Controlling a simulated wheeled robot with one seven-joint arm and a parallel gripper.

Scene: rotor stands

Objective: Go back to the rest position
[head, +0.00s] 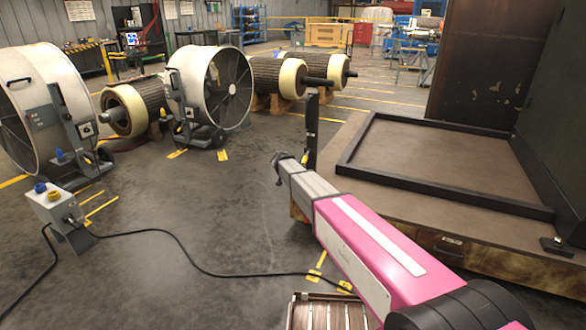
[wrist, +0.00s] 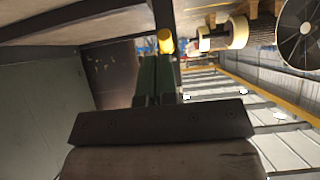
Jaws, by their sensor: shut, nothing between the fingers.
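My pink and grey arm reaches out over the floor in the head view. My gripper (head: 280,160) is at its far end, small and dark, beside the front left corner of the platform. In the wrist view my gripper (wrist: 158,60) shows as two dark green fingers lying close together, shut and empty. A yellow round thing (wrist: 165,41) shows just past the fingertips; I cannot tell whether it touches them.
A dark upright post (head: 312,130) stands close behind my gripper. A low platform (head: 430,160) with a black raised frame is at right. Fan drums (head: 208,90) and rotors (head: 277,76) stand behind. A grey control box (head: 55,208) trails a cable across the open floor.

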